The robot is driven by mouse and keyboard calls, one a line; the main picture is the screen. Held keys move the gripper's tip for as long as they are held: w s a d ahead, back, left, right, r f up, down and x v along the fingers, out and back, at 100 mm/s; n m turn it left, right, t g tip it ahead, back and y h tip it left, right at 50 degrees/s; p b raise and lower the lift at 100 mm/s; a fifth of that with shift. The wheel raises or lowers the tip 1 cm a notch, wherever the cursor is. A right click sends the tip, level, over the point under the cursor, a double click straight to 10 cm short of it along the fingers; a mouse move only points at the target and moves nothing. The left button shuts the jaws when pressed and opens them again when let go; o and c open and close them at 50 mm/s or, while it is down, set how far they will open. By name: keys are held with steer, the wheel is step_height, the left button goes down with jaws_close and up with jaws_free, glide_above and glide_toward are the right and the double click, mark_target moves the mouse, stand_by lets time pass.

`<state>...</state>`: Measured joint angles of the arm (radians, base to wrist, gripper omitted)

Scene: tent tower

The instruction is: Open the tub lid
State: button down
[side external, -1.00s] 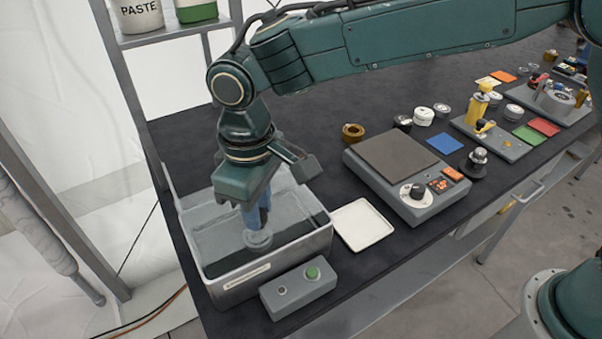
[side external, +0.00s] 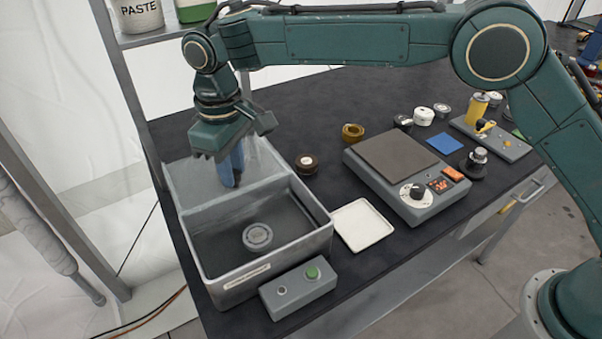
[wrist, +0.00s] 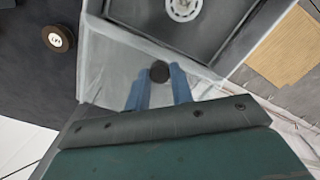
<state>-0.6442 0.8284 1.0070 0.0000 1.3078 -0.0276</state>
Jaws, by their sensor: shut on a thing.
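The grey metal tub (side external: 325,232) stands at the table's left end; its front part is uncovered, showing the dark inside and a round disc (side external: 257,236) on its floor. The clear lid (side external: 195,188) is at the tub's back; whether it is tilted up or slid back is hard to tell. It also shows in the wrist view (wrist: 112,62). My gripper (side external: 236,183) is over the lid, its blue fingers shut on the dark lid knob (wrist: 160,71), which shows between the fingertips in the wrist view. The fingers hide the knob in the side view.
A control box with a green button (side external: 312,272) stands before the tub. To its right are a white tray (side external: 362,224) and a grey scale-like device (side external: 398,160). A dark round roll (side external: 307,164) lies near the tub's back right corner. Shelf posts stand at left.

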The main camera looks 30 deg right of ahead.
steer(key=shift+w+a+r, duration=0.1)
steer(key=shift+w, duration=0.05)
steer(key=c, duration=1.2)
jaws_free()
step_height(320, 180, up, 14)
steer(key=shift+f, duration=0.2)
steer(key=shift+d+r, duration=0.15)
steer(key=shift+d, duration=0.05)
